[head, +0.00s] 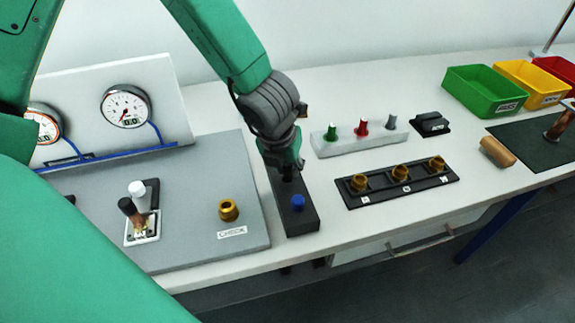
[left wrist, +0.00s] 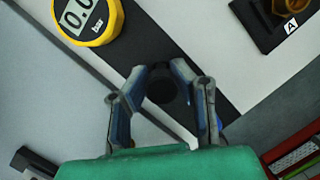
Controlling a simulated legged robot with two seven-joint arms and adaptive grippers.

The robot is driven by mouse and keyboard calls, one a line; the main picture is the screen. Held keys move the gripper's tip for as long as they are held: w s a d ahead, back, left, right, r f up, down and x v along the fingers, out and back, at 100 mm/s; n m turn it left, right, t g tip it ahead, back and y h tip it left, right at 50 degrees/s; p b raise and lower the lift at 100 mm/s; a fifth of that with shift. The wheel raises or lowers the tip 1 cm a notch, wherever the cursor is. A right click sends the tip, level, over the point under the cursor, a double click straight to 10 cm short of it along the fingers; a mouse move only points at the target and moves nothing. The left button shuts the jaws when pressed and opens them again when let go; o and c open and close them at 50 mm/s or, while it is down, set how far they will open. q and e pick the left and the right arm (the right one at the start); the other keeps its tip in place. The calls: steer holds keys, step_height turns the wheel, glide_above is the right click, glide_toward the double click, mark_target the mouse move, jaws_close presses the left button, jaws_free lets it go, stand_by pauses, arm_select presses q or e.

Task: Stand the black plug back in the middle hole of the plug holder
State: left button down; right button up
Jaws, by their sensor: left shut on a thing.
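The plug holder (head: 301,222) is a long black block beside the grey panel. A blue plug (head: 298,203) stands at its near end, and a bit of blue shows past a finger in the left wrist view (left wrist: 220,126). My left gripper (head: 287,172) points down over the holder's middle part. In the left wrist view its fingers are shut on the black plug (left wrist: 162,90), a dark round shape between the fingertips. Dark plug against dark holder, I cannot tell whether its lower end is in the middle hole. The holder's far part is hidden by my gripper. My right gripper is out of view.
The grey panel (head: 180,240) with a brass fitting (head: 228,210) lies left. Right are a black rack (head: 405,194) with brass fittings and a pale block (head: 335,150) with coloured plugs. A yellow gauge (left wrist: 92,38) is close to the holder. Coloured bins (head: 485,105) stand far right.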

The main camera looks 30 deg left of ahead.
arm_select(q)
steer(key=shift+f, duration=0.2)
steer(key=shift+f+b, duration=0.3)
steer(key=shift+b, duration=0.2)
steer(key=shift+f, duration=0.25)
steer(key=c, duration=1.3)
jaws_free()
steer(key=shift+d+r, duration=0.1)
steer(key=shift+s+r, duration=0.1)
steer(key=shift+r, duration=0.4)
steer(key=v, duration=1)
steer(key=shift+r, duration=0.4)
steer(key=shift+s, duration=0.1)
